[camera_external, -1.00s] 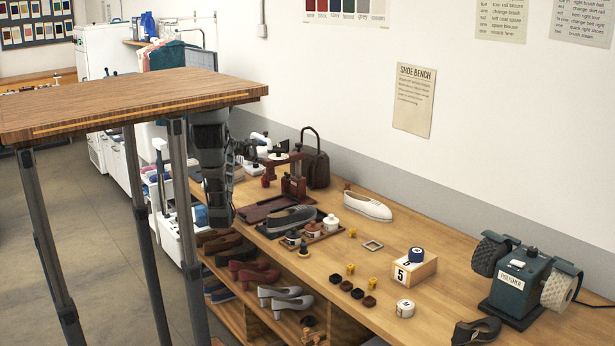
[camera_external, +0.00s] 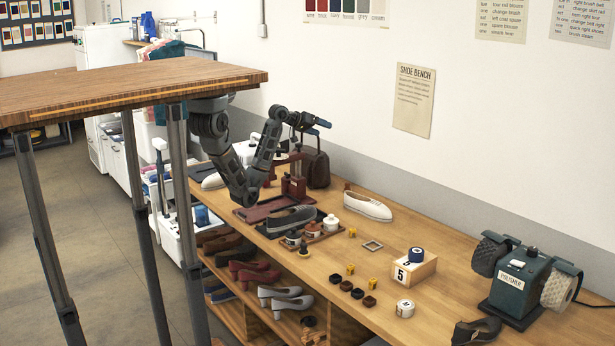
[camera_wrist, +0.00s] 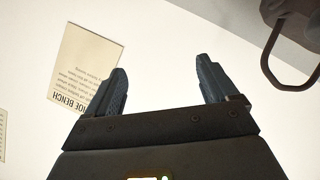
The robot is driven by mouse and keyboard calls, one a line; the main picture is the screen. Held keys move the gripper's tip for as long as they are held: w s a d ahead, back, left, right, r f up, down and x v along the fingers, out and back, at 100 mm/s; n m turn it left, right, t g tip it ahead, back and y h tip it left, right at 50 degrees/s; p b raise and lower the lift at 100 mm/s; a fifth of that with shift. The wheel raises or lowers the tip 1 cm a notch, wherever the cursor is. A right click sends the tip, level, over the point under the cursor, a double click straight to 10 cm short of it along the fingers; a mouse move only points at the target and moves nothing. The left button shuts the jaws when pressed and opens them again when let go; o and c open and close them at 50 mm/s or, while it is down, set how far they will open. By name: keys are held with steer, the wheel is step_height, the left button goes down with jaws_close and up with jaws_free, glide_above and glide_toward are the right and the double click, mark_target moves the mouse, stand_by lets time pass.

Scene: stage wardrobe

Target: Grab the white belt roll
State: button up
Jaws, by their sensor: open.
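A small white roll (camera_external: 405,308), which looks like the white belt roll, rests on the front part of the bench top (camera_external: 450,290), left of the polisher. A blue roll (camera_external: 416,254) sits on a pale block marked 5 (camera_external: 412,270) behind it. My gripper (camera_external: 325,123) is raised above the back left of the bench, far from the white roll. In the wrist view my gripper (camera_wrist: 162,82) is open, with nothing between its fingers. The white roll is not in the wrist view.
A green polisher (camera_external: 518,285) stands at the right. A white shoe (camera_external: 367,206), small dark and yellow pieces and a square frame (camera_external: 372,246) lie on the bench. A wooden tabletop (camera_external: 120,88) is at left.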

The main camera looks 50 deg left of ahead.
steer(key=w+d+f+n+g+y, duration=0.25)
steer(key=d+f, duration=0.25)
steer(key=d, duration=0.4)
steer(key=w+d+f+n+g+y, duration=0.1)
steer(key=w+d+f+n+y, duration=0.2)
steer(key=d, duration=0.5)
steer(key=s+d+f+n+y+b, duration=0.1)
steer(key=s+d+f+b, duration=0.15)
steer(key=d, duration=0.45)
steer(key=s+d+f+t+b, duration=0.1)
steer(key=s+d, duration=0.2)
steer(key=d, duration=0.5)
steer(key=s+d+f+n+y+b, duration=0.1)
steer(key=s+d+f, duration=0.1)
steer(key=d, duration=0.5)
steer(key=s+d+f+m+t+h+b, duration=0.25)
steer(key=s+d+m+b, duration=0.3)
steer(key=s+d, duration=0.65)
steer(key=s+d+f+m+t+h+b, duration=0.3)
steer(key=s+d+b, duration=0.4)
steer(key=s+d, duration=0.55)
steer(key=m+g+h+b, duration=0.1)
steer(key=m+h+b, duration=0.4)
steer(key=m+b, duration=0.4)
glide_toward(398, 308)
steer(key=shift+n, duration=0.5)
steer(key=b+x, duration=0.1)
steer(key=x, duration=0.9)
steer(key=shift+w, duration=0.2)
